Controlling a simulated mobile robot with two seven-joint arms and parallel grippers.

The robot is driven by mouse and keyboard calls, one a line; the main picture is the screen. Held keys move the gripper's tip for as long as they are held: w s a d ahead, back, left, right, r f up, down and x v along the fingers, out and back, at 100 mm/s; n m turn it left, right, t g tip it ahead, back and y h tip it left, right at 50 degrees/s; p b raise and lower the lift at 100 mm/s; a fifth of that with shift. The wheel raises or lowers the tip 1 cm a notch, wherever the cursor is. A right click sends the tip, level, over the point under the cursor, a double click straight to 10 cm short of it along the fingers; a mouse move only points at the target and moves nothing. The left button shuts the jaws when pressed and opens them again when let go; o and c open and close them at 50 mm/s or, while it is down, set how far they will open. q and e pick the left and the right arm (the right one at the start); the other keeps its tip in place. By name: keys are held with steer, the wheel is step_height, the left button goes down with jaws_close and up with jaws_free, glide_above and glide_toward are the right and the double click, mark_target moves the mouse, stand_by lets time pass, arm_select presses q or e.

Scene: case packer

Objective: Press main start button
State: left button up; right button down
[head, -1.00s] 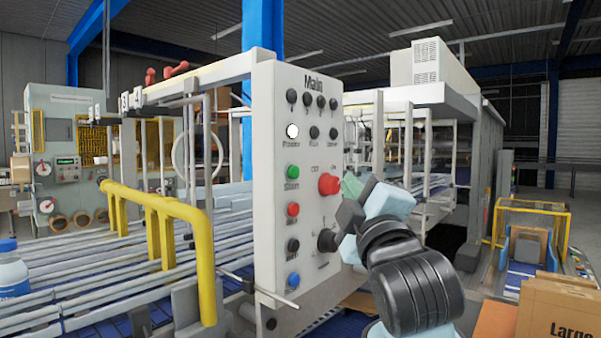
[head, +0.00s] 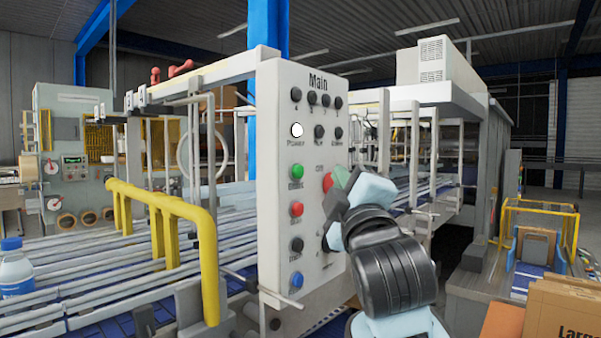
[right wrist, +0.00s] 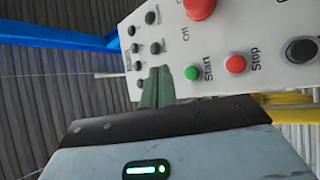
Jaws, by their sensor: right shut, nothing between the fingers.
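The main control panel (head: 308,120) is a grey upright plate headed "Main". The green Start button (head: 296,171) is on its left column. It also shows in the right wrist view (right wrist: 191,73), labelled "Start". The red Stop button (head: 296,209) is below it. My right gripper (head: 341,177) is shut and empty, in front of the panel's right side, partly covering the large red knob (head: 327,183). In the right wrist view its green fingertips (right wrist: 157,87) appear beside the Start button. I cannot tell the exact gap to the panel. My left gripper is not in view.
A white round Power light (head: 297,130) and several black knobs sit higher on the panel. A blue button (head: 296,280) is low on it. A yellow rail (head: 165,205) stands left of the panel. A cardboard box (head: 565,310) is at lower right.

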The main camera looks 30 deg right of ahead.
mark_target(298, 172)
steer(key=shift+w+a, duration=0.35)
steer(key=shift+w, duration=0.5)
steer(key=shift+w+a, duration=0.35)
steer(key=shift+w, duration=0.45)
steer(key=shift+w+a, duration=0.35)
steer(key=shift+w, duration=0.5)
steer(key=shift+w+a, duration=0.15)
steer(key=shift+w, duration=0.25)
